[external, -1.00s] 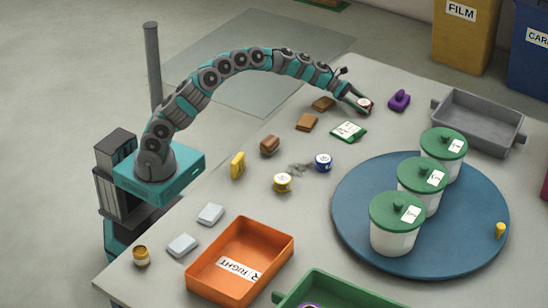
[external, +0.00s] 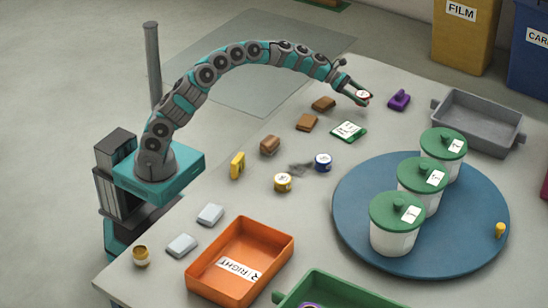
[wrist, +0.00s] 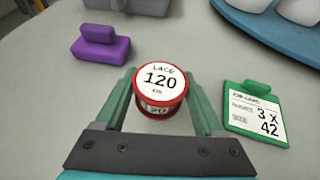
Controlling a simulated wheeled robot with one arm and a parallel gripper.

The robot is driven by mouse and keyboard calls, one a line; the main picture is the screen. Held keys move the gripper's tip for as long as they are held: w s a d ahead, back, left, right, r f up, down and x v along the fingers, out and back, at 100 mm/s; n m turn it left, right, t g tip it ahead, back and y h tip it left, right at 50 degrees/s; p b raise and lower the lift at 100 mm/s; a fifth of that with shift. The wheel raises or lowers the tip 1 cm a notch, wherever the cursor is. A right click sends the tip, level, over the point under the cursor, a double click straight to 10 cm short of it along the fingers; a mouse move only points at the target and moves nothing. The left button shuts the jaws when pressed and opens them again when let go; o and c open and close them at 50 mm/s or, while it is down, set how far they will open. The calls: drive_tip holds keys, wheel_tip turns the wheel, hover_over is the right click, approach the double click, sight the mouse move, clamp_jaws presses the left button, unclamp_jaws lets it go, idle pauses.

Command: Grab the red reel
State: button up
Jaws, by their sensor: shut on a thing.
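The red reel (wrist: 160,84) has a white top label reading "LACE 120 cm". In the wrist view it sits between the two green fingers of my gripper (wrist: 162,98), which are shut on its sides. In the external view the red reel (external: 363,94) shows small at the tip of my gripper (external: 359,97), near the far edge of the table. It appears held above the table, and the fingers partly hide it.
A purple block (external: 399,100) lies to the right of my gripper. A green job card (external: 348,131) and brown blocks (external: 307,122) lie nearer. A grey tray (external: 478,119) and a blue turntable (external: 350,215) with lidded white tubs stand to the right.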

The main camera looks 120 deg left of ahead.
drive_tip(key=s+d, duration=0.3)
drive_tip(key=s+d+r, duration=0.1)
drive_tip(key=s+d, duration=0.6)
drive_tip(key=s, duration=0.1)
drive_tip(key=shift+d+r+b, duration=0.25)
drive_tip(key=shift+d+b, duration=0.05)
drive_tip(key=shift+b, duration=0.05)
